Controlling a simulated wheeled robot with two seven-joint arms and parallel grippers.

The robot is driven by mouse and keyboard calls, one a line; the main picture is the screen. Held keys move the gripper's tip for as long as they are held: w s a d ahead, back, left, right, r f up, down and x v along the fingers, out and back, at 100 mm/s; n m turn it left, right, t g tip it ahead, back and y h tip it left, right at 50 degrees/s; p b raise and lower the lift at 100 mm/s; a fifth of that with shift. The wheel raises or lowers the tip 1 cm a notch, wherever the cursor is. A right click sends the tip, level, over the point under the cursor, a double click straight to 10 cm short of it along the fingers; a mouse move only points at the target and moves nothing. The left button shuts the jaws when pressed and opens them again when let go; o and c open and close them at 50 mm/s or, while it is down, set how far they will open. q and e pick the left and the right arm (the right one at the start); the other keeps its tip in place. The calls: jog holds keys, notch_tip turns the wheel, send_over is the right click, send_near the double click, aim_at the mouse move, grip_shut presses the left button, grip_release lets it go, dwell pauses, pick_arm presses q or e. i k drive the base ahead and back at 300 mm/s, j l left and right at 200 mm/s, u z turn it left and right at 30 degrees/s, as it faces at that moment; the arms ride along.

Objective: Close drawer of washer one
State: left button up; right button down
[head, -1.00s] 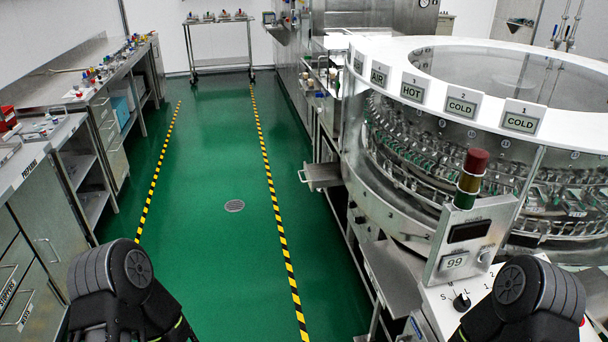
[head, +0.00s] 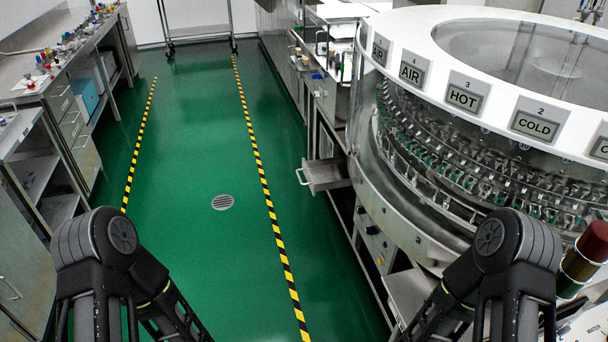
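The rotary washer (head: 432,160) is the large round machine on the right, with a white ring top and glass sides. A metal drawer (head: 328,174) sticks out over the aisle from the row of equipment on the right, just left of the washer. It is pulled out, with its handle (head: 303,178) toward the floor strip. Which washer it belongs to cannot be read. Both my arms show only as black upper links at the bottom of the head view. Neither gripper is in view, and nothing touches the drawer.
Green floor (head: 200,250) with a drain (head: 222,202) lies clear between two yellow-black strips. A counter with drawers (head: 72,125) lines the left. A wheeled metal cart (head: 197,30) stands at the far end. A lower metal shelf (head: 408,292) juts out below the washer.

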aim_at(324, 174)
jog(key=i+j, duration=0.25)
jog(key=i, duration=0.25)
jog(key=i+j, duration=0.25)
jog(key=i, duration=0.25)
jog(key=i+j, duration=0.25)
jog(key=i, duration=0.25)
jog(key=i+j, duration=0.25)
jog(key=i, duration=0.25)
jog(key=i+j, duration=0.2)
jog(key=i, duration=0.25)
jog(key=z, duration=1.2)
